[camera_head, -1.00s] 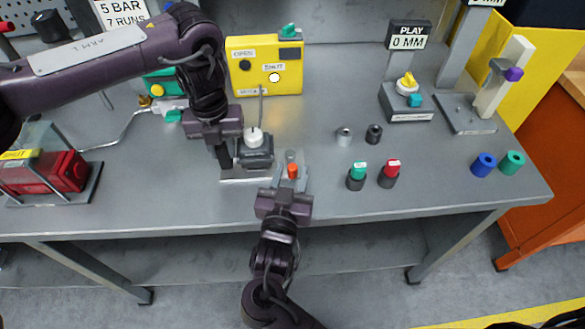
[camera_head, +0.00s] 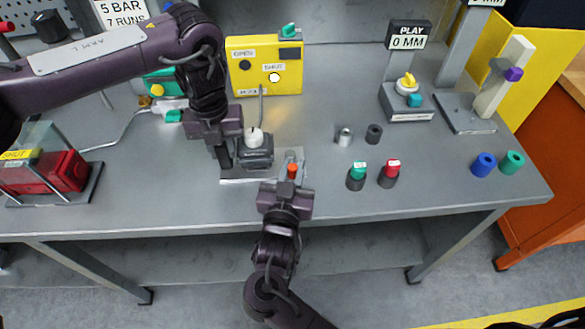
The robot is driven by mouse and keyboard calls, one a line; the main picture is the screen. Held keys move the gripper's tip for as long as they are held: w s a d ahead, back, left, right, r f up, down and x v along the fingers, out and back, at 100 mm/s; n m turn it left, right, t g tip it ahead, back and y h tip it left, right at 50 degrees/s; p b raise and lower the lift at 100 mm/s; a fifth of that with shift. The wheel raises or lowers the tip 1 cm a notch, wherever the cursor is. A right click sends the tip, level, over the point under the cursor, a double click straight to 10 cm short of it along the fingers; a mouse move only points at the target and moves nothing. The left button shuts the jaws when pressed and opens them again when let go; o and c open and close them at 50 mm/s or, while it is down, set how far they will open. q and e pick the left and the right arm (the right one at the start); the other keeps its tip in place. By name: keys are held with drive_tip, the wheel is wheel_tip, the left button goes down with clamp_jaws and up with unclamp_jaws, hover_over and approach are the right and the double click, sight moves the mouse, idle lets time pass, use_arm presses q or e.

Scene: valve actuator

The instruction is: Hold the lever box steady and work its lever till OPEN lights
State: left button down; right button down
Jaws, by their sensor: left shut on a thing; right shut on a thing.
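The lever box (camera_head: 257,156) is a small dark grey block with a white knob on top, on a pale base plate near the table's front. Its lever has a red-orange tip (camera_head: 292,169) to the right of the box. My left gripper (camera_head: 224,160) is shut at the box's left side; what its fingers grip is partly hidden by the arm. My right gripper (camera_head: 291,172) is shut on the lever at its red-orange tip. The yellow indicator box (camera_head: 264,68) behind has an OPEN lamp that is dark and a SHUT lamp that shines white.
Right of the lever box stand two small cylinders (camera_head: 344,135), a green-topped button (camera_head: 357,176) and a red-topped button (camera_head: 391,173). A red device in a clear case (camera_head: 47,172) sits at left. The table's front edge is close.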

drive_tip(key=d+n+y, duration=0.1)
drive_tip(key=y, duration=0.1)
drive_tip(key=shift+d+f+n+t+y, duration=0.1)
drive_tip(key=shift+d+n+t+y, duration=0.05)
drive_tip(key=shift+n+t+y, duration=0.2)
drive_tip(key=shift+w+d+n+y, duration=0.15)
drive_tip(key=shift+d+n+y, duration=0.2)
drive_tip(key=shift+n+y, duration=0.65)
drive_tip(key=shift+w+d+n+y, duration=0.1)
drive_tip(key=shift+d+n+y, duration=0.35)
drive_tip(key=shift+y, duration=0.8)
drive_tip(key=shift+a, duration=0.15)
drive_tip(key=c, duration=1.4)
unclamp_jaws()
drive_tip(key=shift+o, duration=0.2)
drive_tip(key=shift+s, duration=0.1)
drive_tip(key=s, duration=0.4)
drive_tip(key=s+d, duration=0.1)
drive_tip(key=s, duration=0.6)
drive_tip(key=shift+s+d, duration=0.35)
drive_tip(key=shift+s, duration=0.05)
drive_tip(key=shift+c, duration=0.2)
